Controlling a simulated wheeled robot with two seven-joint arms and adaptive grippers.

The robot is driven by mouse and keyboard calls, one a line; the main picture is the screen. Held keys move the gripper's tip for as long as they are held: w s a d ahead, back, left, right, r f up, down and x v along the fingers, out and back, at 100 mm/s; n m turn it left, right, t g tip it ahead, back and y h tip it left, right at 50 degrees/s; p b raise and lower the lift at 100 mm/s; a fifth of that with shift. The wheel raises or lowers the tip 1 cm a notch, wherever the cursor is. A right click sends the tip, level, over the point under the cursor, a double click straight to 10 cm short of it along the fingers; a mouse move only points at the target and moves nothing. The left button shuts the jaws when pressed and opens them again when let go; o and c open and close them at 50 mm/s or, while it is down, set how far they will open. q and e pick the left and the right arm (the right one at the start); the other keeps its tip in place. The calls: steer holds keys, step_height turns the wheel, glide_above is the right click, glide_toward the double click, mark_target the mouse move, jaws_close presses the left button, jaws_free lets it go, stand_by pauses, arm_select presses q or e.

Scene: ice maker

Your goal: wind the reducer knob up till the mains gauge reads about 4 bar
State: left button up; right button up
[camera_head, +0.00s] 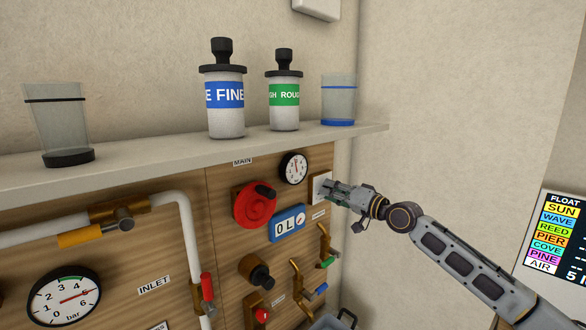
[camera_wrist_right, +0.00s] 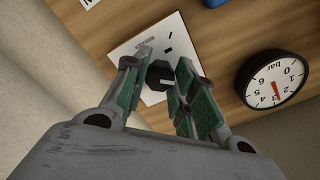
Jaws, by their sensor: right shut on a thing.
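The reducer knob (camera_wrist_right: 159,75) is black with a white mark and sits on a white plate (camera_wrist_right: 136,52) lettered REDUCER in the right wrist view. My right gripper (camera_wrist_right: 162,82) has its green-padded fingers on either side of the knob and is shut on it. In the head view my right gripper (camera_head: 330,192) covers the knob. My left gripper is out of view.
A red round handle (camera_head: 255,205), a blue OL panel (camera_head: 287,223) and brass levers (camera_head: 323,240) crowd the board near my right gripper. A shelf (camera_head: 190,158) with bottles and cups juts out above. A larger gauge (camera_head: 63,298) at left points near 5.

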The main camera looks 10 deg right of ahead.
steer(key=shift+m+p, duration=1.1)
steer(key=shift+p, duration=0.2)
stand_by(1.3)
steer(key=shift+m, duration=0.7)
steer(key=shift+m, duration=0.9)
steer(key=shift+m, duration=0.7)
